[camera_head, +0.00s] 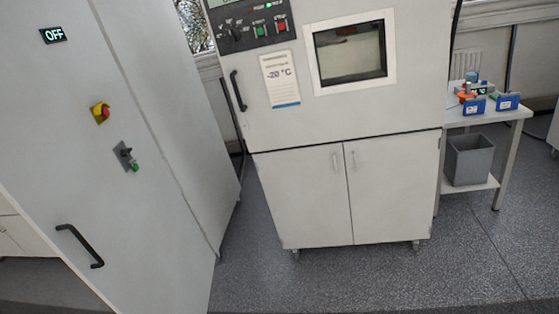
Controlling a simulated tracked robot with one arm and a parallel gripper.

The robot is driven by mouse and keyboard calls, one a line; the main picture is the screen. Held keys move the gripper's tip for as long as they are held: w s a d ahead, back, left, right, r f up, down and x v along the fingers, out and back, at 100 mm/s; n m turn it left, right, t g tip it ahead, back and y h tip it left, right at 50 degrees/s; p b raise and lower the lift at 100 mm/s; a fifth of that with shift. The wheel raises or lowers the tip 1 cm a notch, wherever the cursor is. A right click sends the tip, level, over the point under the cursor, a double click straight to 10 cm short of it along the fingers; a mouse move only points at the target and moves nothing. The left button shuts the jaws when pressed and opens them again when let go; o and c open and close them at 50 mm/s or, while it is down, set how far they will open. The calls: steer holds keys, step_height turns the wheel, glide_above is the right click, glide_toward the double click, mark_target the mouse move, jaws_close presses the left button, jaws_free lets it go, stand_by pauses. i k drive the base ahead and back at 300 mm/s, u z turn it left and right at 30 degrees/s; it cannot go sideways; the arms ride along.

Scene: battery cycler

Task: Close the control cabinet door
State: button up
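A tall pale grey cabinet (170,90) fills the left of the view. Its near panel, which looks like the control cabinet door (60,140), carries a lit "OFF" sign (53,35), a red and yellow rotary switch (101,112), and a small grey plate with a green knob (126,156). A black bar handle (80,246) sits low on this panel. A long seam runs down between the panel and the surface to its right. I cannot tell from this angle how far the door stands open. My gripper is not in view.
A white test chamber (300,135) with a window, black handle and two lower doors stands in the middle. A white side table (500,115) with blue boxes (475,106) and a grey bin (469,160) stands at right. Grey floor (400,280) is clear in front.

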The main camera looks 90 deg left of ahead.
mark_target(134, 239)
steer(key=u, duration=1.05)
steer(key=i, duration=0.1)
steer(key=u, duration=2.45)
steer(key=i, duration=1)
steer(key=z, duration=0.05)
steer(key=k, duration=1.25)
steer(key=u, duration=0.15)
steer(key=i, duration=0.55)
steer(key=u, duration=0.45)
